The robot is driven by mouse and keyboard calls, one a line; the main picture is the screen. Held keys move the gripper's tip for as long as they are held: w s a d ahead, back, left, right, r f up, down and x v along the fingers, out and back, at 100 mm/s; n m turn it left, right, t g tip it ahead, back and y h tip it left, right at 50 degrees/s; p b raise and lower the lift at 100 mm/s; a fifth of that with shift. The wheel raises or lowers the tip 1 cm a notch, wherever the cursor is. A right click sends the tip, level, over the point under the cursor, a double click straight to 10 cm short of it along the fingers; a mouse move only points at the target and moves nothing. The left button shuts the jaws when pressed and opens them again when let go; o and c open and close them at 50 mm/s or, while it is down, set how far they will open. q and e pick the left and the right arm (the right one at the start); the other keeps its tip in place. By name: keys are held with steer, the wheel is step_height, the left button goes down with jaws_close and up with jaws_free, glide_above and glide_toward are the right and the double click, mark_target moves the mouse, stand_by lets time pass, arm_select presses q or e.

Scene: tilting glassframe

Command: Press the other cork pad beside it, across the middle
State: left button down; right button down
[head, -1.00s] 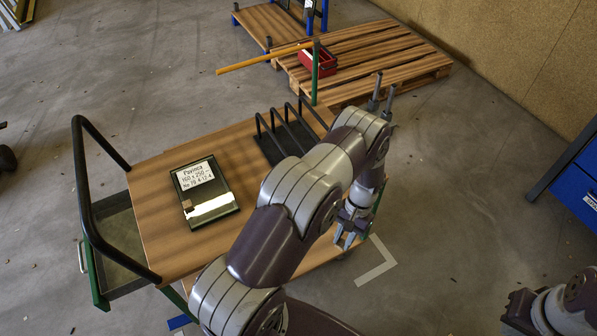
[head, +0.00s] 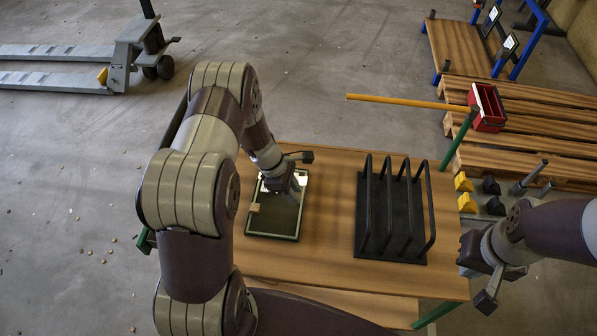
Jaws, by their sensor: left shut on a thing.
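The dark glass panel in its frame (head: 275,222) lies flat on the wooden cart top. A small pale tan square (head: 254,207), which looks like a cork pad, is at the panel's left edge. My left gripper (head: 278,186) is over the upper part of the panel, to the right of and above that square in the picture. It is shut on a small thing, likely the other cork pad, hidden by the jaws. My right gripper (head: 487,285) hangs off the cart's right side, away from the panel; its jaws are unclear.
A black slotted rack (head: 392,225) stands on the wooden cart top (head: 330,185) right of the panel. Yellow and black blocks (head: 464,182) sit beyond the cart's right edge. A yellow bar (head: 405,101), red bin (head: 487,108) and pallet lie behind.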

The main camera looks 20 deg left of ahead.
mark_target(298, 215)
arm_select(q)
steer(key=shift+a+r+n, duration=0.2)
steer(key=shift+a+n, duration=0.05)
steer(key=shift+n, duration=0.05)
steer(key=shift+d, duration=0.1)
steer(key=shift+w, duration=0.1)
step_height(298, 215, down, 10)
steer(key=b, duration=0.7)
steer(key=shift+r, duration=0.25)
steer(key=shift+f+b, duration=0.25)
steer(key=shift+b, duration=0.15)
steer(key=shift+d, duration=0.1)
stand_by(0.7)
steer(key=c, duration=0.8)
jaws_free()
steer(key=shift+c, duration=0.2)
